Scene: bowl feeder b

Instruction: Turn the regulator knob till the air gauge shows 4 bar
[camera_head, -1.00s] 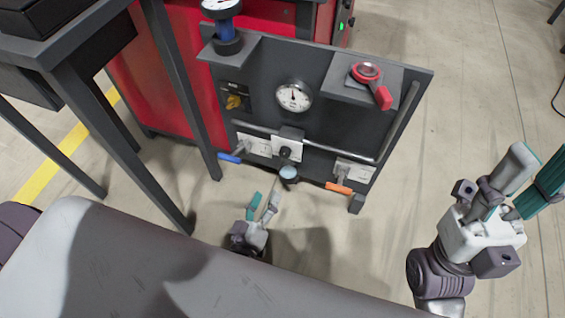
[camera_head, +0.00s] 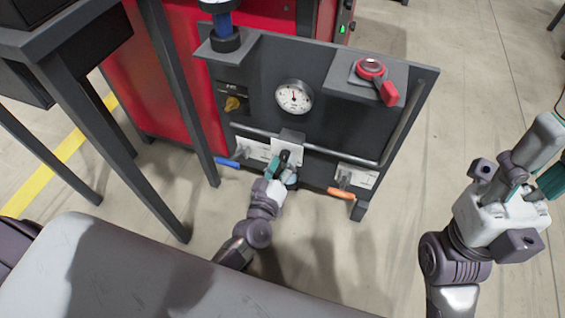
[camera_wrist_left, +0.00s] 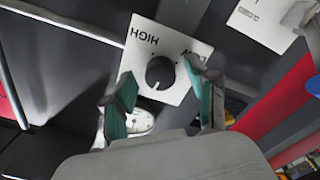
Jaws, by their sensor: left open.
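The black regulator knob (camera_wrist_left: 160,72) sits on a white plate (camera_wrist_left: 178,42) marked HIGH; its pale pointer mark aims down the wrist picture. My left gripper (camera_wrist_left: 164,88) is open, with its teal-padded fingers on either side of the line to the knob and gaps visible; contact is not visible. In the head view my left gripper (camera_head: 284,164) covers most of the knob. A small round gauge (camera_wrist_left: 140,120) is partly hidden behind a finger. A larger white gauge (camera_head: 294,97) is on the panel above, its needle near the top. My right gripper (camera_head: 540,165) is at the right edge, away from the panel.
A grey rail (camera_head: 330,151) crosses the panel above the knob. A blue lever (camera_head: 227,162) and an orange lever (camera_head: 341,193) flank it. Open floor lies right of the panel.

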